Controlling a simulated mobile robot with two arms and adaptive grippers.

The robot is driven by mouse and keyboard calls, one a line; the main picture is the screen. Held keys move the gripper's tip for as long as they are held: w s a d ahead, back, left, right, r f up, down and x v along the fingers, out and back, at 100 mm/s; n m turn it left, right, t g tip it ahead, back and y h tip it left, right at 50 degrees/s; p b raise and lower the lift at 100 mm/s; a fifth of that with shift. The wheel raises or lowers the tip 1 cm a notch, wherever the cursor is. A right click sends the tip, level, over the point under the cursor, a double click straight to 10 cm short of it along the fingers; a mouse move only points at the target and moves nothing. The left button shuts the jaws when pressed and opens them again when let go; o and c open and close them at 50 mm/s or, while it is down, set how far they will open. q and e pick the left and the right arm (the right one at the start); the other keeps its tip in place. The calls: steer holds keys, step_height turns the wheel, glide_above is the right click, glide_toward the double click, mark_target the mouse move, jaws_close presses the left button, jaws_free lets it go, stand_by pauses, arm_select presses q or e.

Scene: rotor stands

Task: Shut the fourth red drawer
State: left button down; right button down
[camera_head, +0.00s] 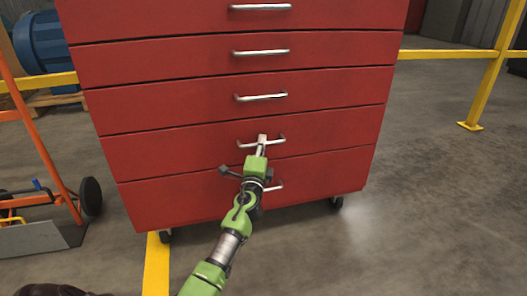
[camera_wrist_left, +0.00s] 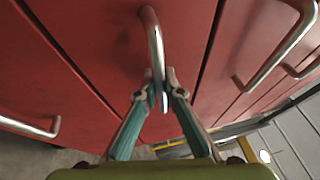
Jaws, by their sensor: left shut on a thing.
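A red drawer cabinet (camera_head: 150,75) fills the middle of the head view, with several drawers stacked and silver bar handles. The fourth drawer visible from the top (camera_head: 180,150) looks about level with its neighbours; I cannot tell if a small gap remains. Its handle (camera_head: 275,141) is partly hidden by my left gripper (camera_head: 262,142). In the left wrist view, my left gripper (camera_wrist_left: 161,90) is shut on this handle (camera_wrist_left: 154,45), with the fingers on either side of the bar. My right gripper is not in view.
My left forearm partly covers the lowest drawer's handle (camera_head: 275,186). An orange hand truck (camera_head: 35,115) stands at left, near a blue motor (camera_head: 45,42) on a pallet. Yellow rails (camera_head: 445,55) run behind the cabinet. The floor at right (camera_head: 440,200) is clear.

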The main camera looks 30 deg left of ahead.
arm_select(q)
steer(key=c, duration=2.6)
jaws_free()
steer(key=shift+a+r, duration=0.2)
steer(key=shift+o, duration=0.9)
steer(key=shift+w+f, duration=0.1)
steer(key=shift+s+d+f, duration=0.15)
steer(key=shift+s+d, duration=0.1)
steer(key=shift+s, duration=0.1)
steer(key=v, duration=1.1)
steer(key=shift+s, duration=0.1)
